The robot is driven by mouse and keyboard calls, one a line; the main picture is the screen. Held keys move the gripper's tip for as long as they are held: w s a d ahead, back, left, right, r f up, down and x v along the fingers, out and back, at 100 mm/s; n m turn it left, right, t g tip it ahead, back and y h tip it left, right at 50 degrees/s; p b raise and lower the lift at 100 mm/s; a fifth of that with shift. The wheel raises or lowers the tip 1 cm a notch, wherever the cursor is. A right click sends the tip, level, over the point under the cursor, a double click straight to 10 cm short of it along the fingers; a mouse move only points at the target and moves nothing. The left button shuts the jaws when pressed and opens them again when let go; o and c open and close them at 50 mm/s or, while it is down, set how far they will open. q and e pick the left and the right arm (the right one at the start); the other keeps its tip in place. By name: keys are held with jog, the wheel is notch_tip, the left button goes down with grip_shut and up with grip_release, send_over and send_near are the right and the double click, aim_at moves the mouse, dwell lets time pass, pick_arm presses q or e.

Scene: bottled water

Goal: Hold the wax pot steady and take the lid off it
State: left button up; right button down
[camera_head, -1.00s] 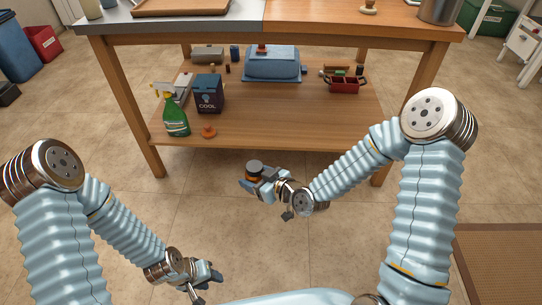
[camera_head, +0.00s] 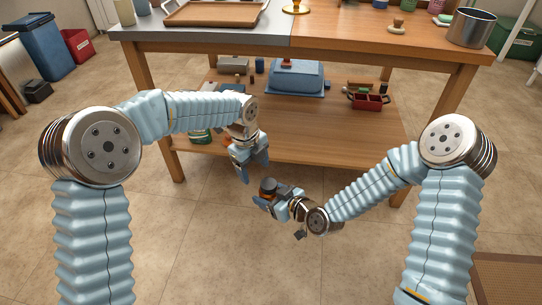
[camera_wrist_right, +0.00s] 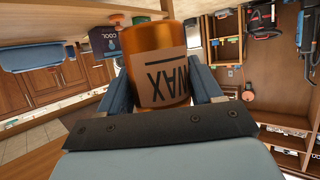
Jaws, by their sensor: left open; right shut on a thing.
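The wax pot is an amber jar with a pale "WAX" label, which fills the upper middle of the right wrist view (camera_wrist_right: 158,72). In the head view the pot (camera_head: 266,195) has a dark grey lid (camera_head: 268,184) on top. My right gripper (camera_head: 271,199) is shut around the pot's body and holds it in the air in front of the table. My left gripper (camera_head: 252,167) is open and empty, fingers pointing down, just above and left of the lid and apart from it. The lid cannot be made out in the right wrist view.
A wooden table (camera_head: 385,52) stands ahead, with a lower shelf (camera_head: 330,147). The shelf carries a blue covered box (camera_head: 294,80) and a red toolbox (camera_head: 368,101). My left arm hides part of the shelf's left side. The floor around the pot is clear.

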aim_at(271, 182)
pick_arm(q)
jog(key=d+r+m, duration=0.1)
jog(key=r+m, duration=0.1)
jog(key=s+d+r+m, duration=0.1)
jog(key=r, duration=0.1)
jog(key=s+d+r+m+y, duration=0.1)
jog(key=d+m, duration=0.1)
jog(key=shift+r+m, duration=0.3)
jog(key=shift+r, duration=0.1)
jog(key=shift+s+d+m, duration=0.25)
jog(key=shift+m, duration=0.05)
jog(key=shift+s+f, duration=0.1)
jog(key=shift+f, duration=0.2)
notch_tip(271, 182, down, 7)
